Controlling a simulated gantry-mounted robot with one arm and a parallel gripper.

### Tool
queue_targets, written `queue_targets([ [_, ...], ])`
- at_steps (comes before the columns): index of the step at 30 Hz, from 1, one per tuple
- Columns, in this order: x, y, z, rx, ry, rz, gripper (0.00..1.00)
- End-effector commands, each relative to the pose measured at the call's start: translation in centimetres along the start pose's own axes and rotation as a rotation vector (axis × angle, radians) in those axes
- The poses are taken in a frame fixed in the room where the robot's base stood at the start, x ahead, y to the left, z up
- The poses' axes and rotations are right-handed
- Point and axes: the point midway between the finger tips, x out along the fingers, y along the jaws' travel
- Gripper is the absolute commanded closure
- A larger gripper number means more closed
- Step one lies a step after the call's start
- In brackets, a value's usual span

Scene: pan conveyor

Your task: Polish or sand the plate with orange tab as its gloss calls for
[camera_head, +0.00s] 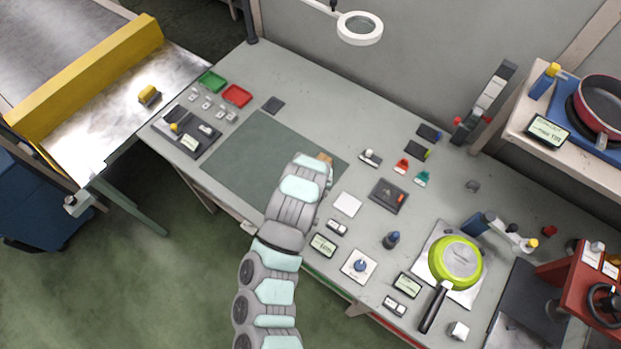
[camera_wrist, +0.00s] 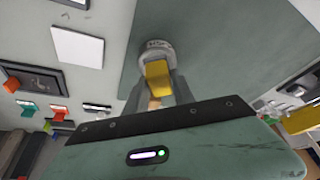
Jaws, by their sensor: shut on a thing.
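My gripper (camera_wrist: 157,92) is shut on a grey round-ended piece (camera_wrist: 152,50) with a yellow block (camera_wrist: 157,72) on it. A tan-orange bit shows between the fingers below the block. I cannot tell whether the held piece is the plate with orange tab. In the head view my arm covers most of the gripper. An orange-tan bit (camera_head: 326,159) shows at the arm's end, over the dark green mat (camera_head: 240,160). The mat also shows in the wrist view (camera_wrist: 235,40). Small dark plates with a blue tab (camera_head: 429,132) and a green tab (camera_head: 418,151) lie at the back.
A white square (camera_head: 347,204) and a dark device with an orange-red part (camera_head: 388,196) lie right of the mat. A green pan (camera_head: 456,262) sits farther right. Green (camera_head: 212,82) and red (camera_head: 237,96) trays are at the back left. The mat's left half is clear.

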Motion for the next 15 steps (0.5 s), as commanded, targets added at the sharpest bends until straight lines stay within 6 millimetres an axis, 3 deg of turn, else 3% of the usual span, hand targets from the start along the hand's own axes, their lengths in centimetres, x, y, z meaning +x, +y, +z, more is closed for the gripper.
queue_targets([
  [15,0.50,0.02,0.19,0.000,0.000,0.001,1.00],
])
